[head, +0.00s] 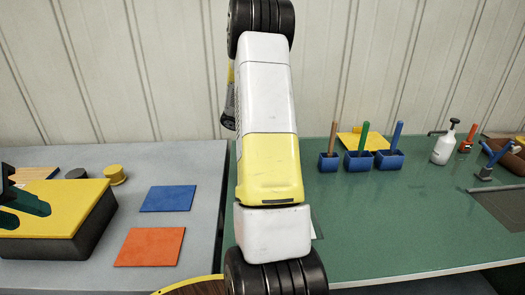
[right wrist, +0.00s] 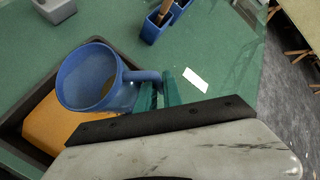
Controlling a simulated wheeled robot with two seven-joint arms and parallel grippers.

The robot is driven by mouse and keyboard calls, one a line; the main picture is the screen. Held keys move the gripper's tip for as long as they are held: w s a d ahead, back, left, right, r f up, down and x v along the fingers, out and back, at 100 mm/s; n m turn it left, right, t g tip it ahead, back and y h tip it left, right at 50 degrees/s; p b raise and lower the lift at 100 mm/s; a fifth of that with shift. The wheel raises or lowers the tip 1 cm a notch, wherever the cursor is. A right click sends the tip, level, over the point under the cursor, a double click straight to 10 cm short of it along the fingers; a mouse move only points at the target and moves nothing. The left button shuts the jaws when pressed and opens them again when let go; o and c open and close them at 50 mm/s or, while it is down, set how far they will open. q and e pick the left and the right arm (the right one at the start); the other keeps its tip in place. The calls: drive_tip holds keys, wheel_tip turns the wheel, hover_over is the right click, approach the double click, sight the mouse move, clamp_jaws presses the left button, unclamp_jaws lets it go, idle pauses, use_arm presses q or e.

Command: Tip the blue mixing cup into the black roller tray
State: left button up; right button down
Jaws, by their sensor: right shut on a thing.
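The blue mixing cup (right wrist: 88,75) shows in the right wrist view, its round mouth facing the camera and something dull brownish inside. My right gripper (right wrist: 160,92) has its green fingers shut on the cup's handle. The black roller tray (right wrist: 42,75) lies below and behind the cup in that view, with an orange-yellow area inside it; the cup and gripper hide part of it. I cannot tell the cup's exact tilt. My left gripper (head: 28,203) is at the left edge of the head view, over a yellow-topped dark block; its finger gap is unclear.
My right arm blocks the middle of the head view. On the green bench (head: 400,220) stand blue holders (head: 358,160) with handled tools, a white spray bottle (head: 444,145) and a red item (head: 468,138). Blue (head: 168,198) and orange (head: 150,246) sheets lie on the grey bench.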

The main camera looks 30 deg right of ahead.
drive_tip(key=shift+w+r+n+g, duration=0.2)
drive_tip(key=shift+r+n+g, duration=0.3)
drive_tip(key=shift+r, duration=0.4)
drive_tip(key=shift+w+r+n+g+h, duration=0.2)
drive_tip(key=shift+w+r+g, duration=0.1)
drive_tip(key=shift+r+g, duration=0.3)
drive_tip(key=shift+w+r+n+g+h, duration=0.1)
drive_tip(key=shift+w+r+n+g, duration=0.25)
drive_tip(key=shift+r, duration=0.3)
drive_tip(key=shift+w+r+n+g+h, duration=0.15)
drive_tip(key=shift+w+r+n+g, duration=0.2)
drive_tip(key=shift+w+r+g, duration=0.25)
drive_tip(key=shift+w+r+n+g+h, duration=0.15)
drive_tip(key=shift+w+r+n+g, duration=0.2)
drive_tip(key=shift+r+g, duration=0.4)
drive_tip(key=w+r+n+g+h, duration=0.2)
drive_tip(key=w+r+n+g, duration=0.1)
drive_tip(key=w, duration=0.3)
drive_tip(key=shift+r+g, duration=0.15)
drive_tip(key=shift+g, duration=0.25)
idle(0.5)
drive_tip(key=shift+a+n, duration=0.1)
drive_tip(key=shift+n, duration=0.15)
idle(2.7)
